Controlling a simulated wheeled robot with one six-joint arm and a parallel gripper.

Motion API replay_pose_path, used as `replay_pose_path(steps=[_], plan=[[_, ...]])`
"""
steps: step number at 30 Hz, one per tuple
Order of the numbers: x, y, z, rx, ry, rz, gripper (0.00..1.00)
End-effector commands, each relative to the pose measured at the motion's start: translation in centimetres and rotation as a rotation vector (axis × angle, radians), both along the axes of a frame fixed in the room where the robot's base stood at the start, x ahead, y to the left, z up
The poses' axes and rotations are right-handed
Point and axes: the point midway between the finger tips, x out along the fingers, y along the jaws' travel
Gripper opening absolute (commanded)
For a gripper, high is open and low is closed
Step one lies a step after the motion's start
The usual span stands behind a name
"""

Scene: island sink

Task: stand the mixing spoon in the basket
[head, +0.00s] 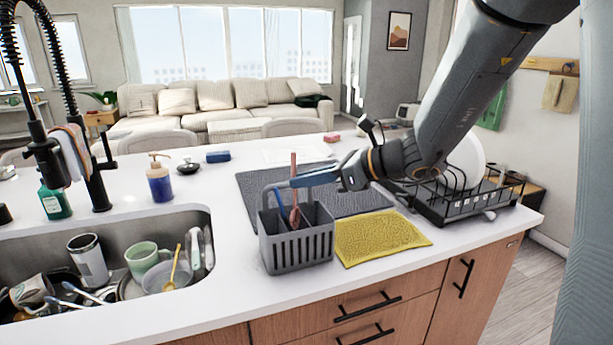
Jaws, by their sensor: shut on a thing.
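The grey basket (297,246) stands on the white counter, right of the sink, with slotted sides and a divided inside. The mixing spoon, a reddish-brown upright utensil (294,215), has its lower end inside the basket and its handle rising above the rim. My gripper (295,181) reaches in from the right above the basket, its blue-grey fingers shut on the spoon's handle. The spoon's lowest part is hidden by the basket wall, so I cannot tell if it touches the bottom.
A blue-handled utensil (279,203) stands in the basket's left part. A yellow cloth (380,237) and dark mat (258,188) lie beside it. A dish rack (462,210) with a plate stands right. The sink (190,222) holds several dishes. A soap bottle (160,182) stands behind it.

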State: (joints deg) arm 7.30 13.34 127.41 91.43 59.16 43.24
Motion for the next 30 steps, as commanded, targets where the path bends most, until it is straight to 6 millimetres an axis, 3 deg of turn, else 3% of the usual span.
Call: replay_pose_path(steps=[12,26,27,30], plan=[[0.1,0.0,-2.7,0.000,0.001,0.000,0.00],[0.0,0.0,-3.1,0.001,0.000,0.000,0.00],[0.0,0.0,-3.0,0.001,0.000,0.000,0.16],[0.0,0.0,-3.0,0.000,0.000,0.000,0.33]])
